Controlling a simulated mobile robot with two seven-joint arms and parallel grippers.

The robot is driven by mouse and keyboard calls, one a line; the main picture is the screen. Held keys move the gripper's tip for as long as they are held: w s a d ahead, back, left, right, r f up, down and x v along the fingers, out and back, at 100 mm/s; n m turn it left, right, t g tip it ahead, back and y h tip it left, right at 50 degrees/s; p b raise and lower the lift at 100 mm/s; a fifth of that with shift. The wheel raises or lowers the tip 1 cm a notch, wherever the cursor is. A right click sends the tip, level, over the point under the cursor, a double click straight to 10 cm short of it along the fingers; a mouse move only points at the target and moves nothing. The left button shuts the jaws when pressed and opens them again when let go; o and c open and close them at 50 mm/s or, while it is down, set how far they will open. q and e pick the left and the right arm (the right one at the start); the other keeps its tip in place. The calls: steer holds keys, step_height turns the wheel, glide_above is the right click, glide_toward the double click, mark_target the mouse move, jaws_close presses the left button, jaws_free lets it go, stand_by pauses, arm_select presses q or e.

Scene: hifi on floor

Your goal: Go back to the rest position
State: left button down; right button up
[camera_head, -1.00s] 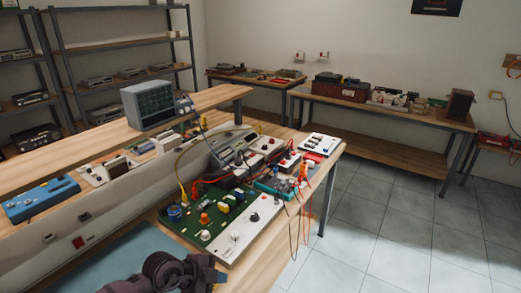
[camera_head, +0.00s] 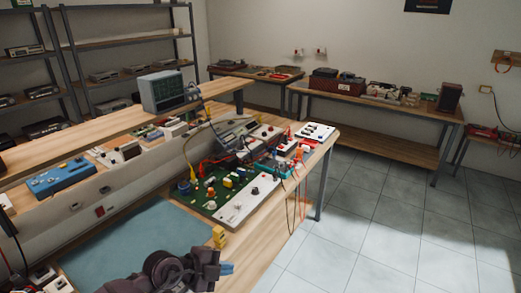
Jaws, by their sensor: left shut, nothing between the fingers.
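My left gripper (camera_head: 206,266) is at the bottom of the head view, at the end of my dark arm. It is shut and empty, in front of the near end of the workbench's blue-green mat (camera_head: 135,243). It appears apart from the circuit board and instruments. My right gripper is not in view.
The workbench (camera_head: 262,226) carries a green circuit board (camera_head: 212,188) with loose wires hanging over its right edge. Tiled floor (camera_head: 370,225) is open at right; another table (camera_head: 385,108) stands behind.

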arm_select(q)
step_height(320, 180, up, 10)
steer(key=w+d+t+h, duration=0.1)
steer(key=d+t+h, duration=0.1)
steer(key=t+h, duration=0.25)
steer(key=a+r+n+t+y, duration=0.1)
steer(key=a+n+t+y, duration=0.4)
steer(key=a+n+t, duration=0.3)
steer(key=s+a+f+n+g+y+b, duration=0.1)
steer(key=s+a+f+n+y, duration=0.25)
steer(key=f+n, duration=0.2)
steer(key=s+a+f+n+g+y+b, duration=0.1)
steer(key=s+a+f+n+g+y, duration=0.1)
steer(key=a+f+n+y, duration=0.3)
steer(key=s+a+f+n+g, duration=0.2)
steer(key=s+f, duration=0.4)
steer(key=s, duration=0.2)
steer(key=s+a+f+n+g+y+b, duration=0.1)
steer(key=s+a+f+n, duration=0.1)
steer(key=s+f, duration=0.5)
steer(key=shift+s+a+f+g, duration=0.15)
steer(key=shift+s+f+g, duration=0.2)
steer(key=shift+s, duration=0.45)
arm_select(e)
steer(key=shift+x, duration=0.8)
